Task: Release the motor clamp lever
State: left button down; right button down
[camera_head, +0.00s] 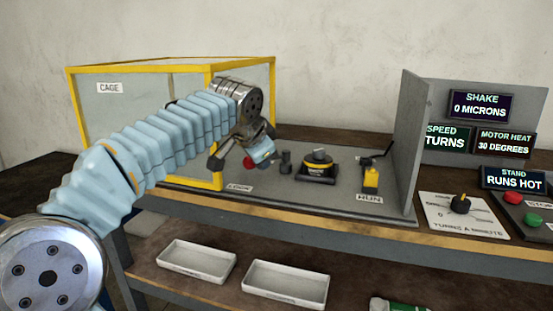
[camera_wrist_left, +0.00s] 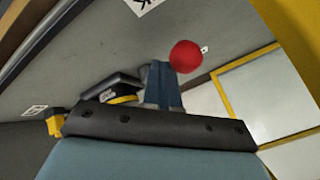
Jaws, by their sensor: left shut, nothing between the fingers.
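A red ball knob (camera_head: 249,162) shows beside my left gripper, near the label LOCK (camera_head: 240,188). In the left wrist view the red knob (camera_wrist_left: 186,56) appears at the tips of my left gripper (camera_wrist_left: 164,68). My left gripper (camera_head: 263,157) is shut with nothing between its fingers. Whether it touches the knob I cannot tell; the knob's shaft is hidden. The black motor (camera_head: 318,163) with a yellow band sits on a dark base to the right. It is partly hidden by my gripper in the left wrist view (camera_wrist_left: 122,92). My right gripper is not in view.
The yellow-framed cage (camera_head: 68,90) stands behind and left of my arm. A yellow block (camera_head: 371,179) with a black lever stands by the RUN label, before a grey upright panel (camera_head: 408,140). White trays (camera_head: 290,301) lie on the lower shelf. A dial plate (camera_head: 470,222) is right.

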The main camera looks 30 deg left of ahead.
pick_arm(q)
jog(key=shift+w+a+p, duration=0.15)
jog(key=shift+a+p, duration=0.15)
jog(key=shift+a, duration=0.3)
jog(key=shift+w+a+p, duration=0.15)
jog(key=shift+a+p, duration=0.1)
jog(key=shift+a, duration=0.3)
jog(key=shift+w+a, duration=0.4)
jog(key=shift+a, duration=0.3)
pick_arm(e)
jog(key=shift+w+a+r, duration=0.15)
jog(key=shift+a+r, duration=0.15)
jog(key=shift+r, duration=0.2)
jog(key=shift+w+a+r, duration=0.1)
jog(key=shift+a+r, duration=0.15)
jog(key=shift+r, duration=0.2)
pick_arm(q)
jog(key=shift+p, duration=0.3)
jog(key=shift+w, duration=0.1)
jog(key=shift+a+r, duration=0.1)
jog(key=shift+r, duration=0.25)
notch_tip(320, 180, up, 3)
jog(key=shift+f+p, duration=0.1)
jog(key=shift+p, duration=0.25)
jog(key=s+d+r, duration=0.9)
jog(key=s, duration=0.1)
jog(key=shift+s+r, duration=0.25)
jog(key=shift+s, duration=0.15)
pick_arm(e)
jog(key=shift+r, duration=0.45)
